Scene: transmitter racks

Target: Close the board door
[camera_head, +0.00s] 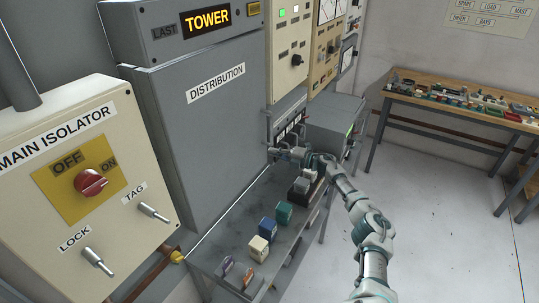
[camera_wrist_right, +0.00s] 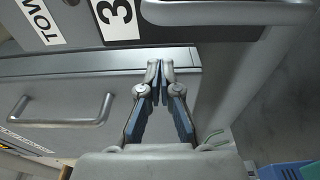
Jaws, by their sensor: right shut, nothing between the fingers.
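The grey board door (camera_head: 215,120) labelled DISTRIBUTION stands below the orange TOWER sign in the head view. Its face looks flush or nearly flush with its cabinet; I cannot tell whether it is latched. My right gripper (camera_head: 272,150) is beside the door's lower right edge, in front of the small rack units. In the right wrist view the right gripper (camera_wrist_right: 160,68) has its fingertips together with nothing between them. They point at a grey edge above a grey front with a bar handle (camera_wrist_right: 62,121). Whether they touch it is unclear. My left gripper is not in view.
The cream main isolator box (camera_head: 85,170) with a red knob is at the left. A grey bench (camera_head: 235,225) below the door carries several small coloured blocks. A wooden table (camera_head: 460,110) with parts stands at the back right. The floor at right is clear.

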